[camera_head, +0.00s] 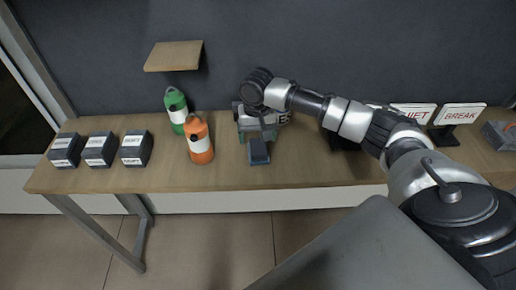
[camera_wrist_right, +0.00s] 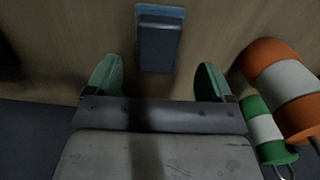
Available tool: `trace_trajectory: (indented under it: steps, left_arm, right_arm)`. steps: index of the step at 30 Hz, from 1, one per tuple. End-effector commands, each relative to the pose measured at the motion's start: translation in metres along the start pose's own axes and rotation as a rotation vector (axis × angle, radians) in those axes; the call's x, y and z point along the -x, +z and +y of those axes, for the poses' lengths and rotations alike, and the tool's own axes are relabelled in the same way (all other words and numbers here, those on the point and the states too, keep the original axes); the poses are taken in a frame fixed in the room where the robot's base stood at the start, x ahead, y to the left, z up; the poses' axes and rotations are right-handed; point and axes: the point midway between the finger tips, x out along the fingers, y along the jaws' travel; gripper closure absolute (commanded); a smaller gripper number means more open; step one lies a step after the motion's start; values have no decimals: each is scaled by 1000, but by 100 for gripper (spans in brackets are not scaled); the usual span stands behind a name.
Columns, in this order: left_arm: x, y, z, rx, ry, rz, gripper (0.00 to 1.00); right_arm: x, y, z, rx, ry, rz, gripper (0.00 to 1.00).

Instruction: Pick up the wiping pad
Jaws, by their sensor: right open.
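The wiping pad (camera_head: 258,153) is a dark grey-blue block with a blue base, lying on the wooden table near its front edge, right of the orange bottle. It also shows at the top middle of the right wrist view (camera_wrist_right: 160,42). My right gripper (camera_head: 257,135) is open and empty, with its green fingertips just behind the pad in the head view. In the right wrist view its fingertips (camera_wrist_right: 160,79) stand apart on either side of the pad's line, and the pad lies beyond them, not between them. My left gripper is out of view.
An orange-and-white bottle (camera_head: 199,142) and a green-and-white bottle (camera_head: 176,108) stand left of the gripper. Dark labelled boxes (camera_head: 99,149) sit at the table's left end. Signs (camera_head: 459,115) stand at the right. A small wooden shelf (camera_head: 174,56) is on the wall.

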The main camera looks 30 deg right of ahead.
Motion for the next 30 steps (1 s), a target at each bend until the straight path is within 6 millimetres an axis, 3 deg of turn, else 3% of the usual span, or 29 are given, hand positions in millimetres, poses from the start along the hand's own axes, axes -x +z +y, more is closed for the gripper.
trace_trajectory:
  steps: [9,18,29,30]
  left_arm:
    - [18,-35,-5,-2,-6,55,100]
    - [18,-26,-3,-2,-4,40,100]
    - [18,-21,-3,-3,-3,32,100]
    - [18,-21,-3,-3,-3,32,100]
  right_arm:
    - [-42,1,4,0,2,-2,17]
    - [-49,1,4,1,1,0,17]
    - [-49,1,4,1,1,0,71]
    - [-49,1,4,1,1,0,71]
